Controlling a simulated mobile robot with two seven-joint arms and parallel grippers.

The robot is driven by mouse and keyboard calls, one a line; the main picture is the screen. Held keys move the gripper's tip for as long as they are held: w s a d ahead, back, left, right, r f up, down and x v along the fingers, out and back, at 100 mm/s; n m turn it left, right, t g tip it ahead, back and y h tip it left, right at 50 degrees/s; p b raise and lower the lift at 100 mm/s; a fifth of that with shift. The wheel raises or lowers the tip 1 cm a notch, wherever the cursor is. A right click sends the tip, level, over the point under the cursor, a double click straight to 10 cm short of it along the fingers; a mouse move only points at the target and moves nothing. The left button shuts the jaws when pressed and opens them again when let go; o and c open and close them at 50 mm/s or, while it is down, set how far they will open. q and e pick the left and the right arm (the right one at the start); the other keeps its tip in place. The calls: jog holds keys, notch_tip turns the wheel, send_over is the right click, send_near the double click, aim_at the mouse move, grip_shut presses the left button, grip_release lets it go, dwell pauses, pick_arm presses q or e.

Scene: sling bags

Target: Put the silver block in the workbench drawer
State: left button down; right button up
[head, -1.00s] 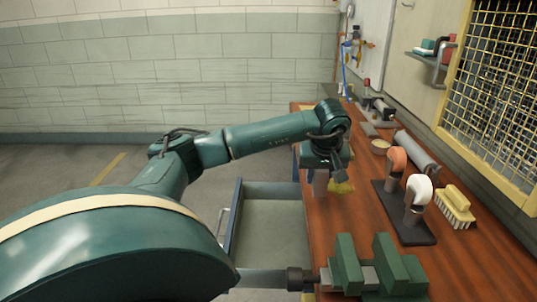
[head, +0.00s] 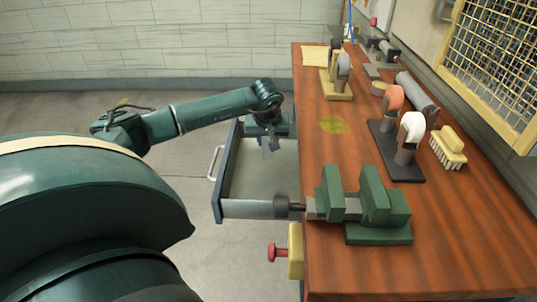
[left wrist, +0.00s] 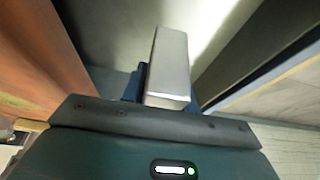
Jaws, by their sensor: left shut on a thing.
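The workbench drawer (head: 250,208) stands pulled out at the left side of the wooden workbench (head: 340,270), and its visible floor is bare. My left gripper (head: 268,146) is over the far part of the drawer opening, pointing down. In the left wrist view the silver block (left wrist: 168,62), a smooth grey bar, is held in my left gripper (left wrist: 165,98), with the drawer's inside beyond it. The block hides most of the fingers there. In the head view the block is small and hard to separate from the gripper. My right gripper is not in view.
A green vise (head: 375,205) sits at the bench's near edge beside the drawer. Tool stands (head: 338,80), a brush (head: 448,147) and a grey cylinder (head: 417,95) stand farther back. A yellow patch (head: 333,125) lies on the bench. The bench edge borders the drawer on the right.

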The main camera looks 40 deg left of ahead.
aim_at(267, 138)
pick_arm(q)
jog(key=shift+f, duration=2.55)
jog(key=shift+f, duration=0.1)
jog(key=shift+f, duration=0.15)
jog(key=c, duration=1.1)
grip_release()
jog(key=shift+r, duration=0.35)
jog(key=v, duration=1)
jog(key=shift+s+d+r, duration=0.1)
jog(key=shift+d+r, duration=0.05)
jog(key=shift+r, duration=0.05)
jog(key=shift+s+d+r, duration=0.15)
jog(key=shift+s+r, duration=0.1)
jog(key=shift+r, duration=0.35)
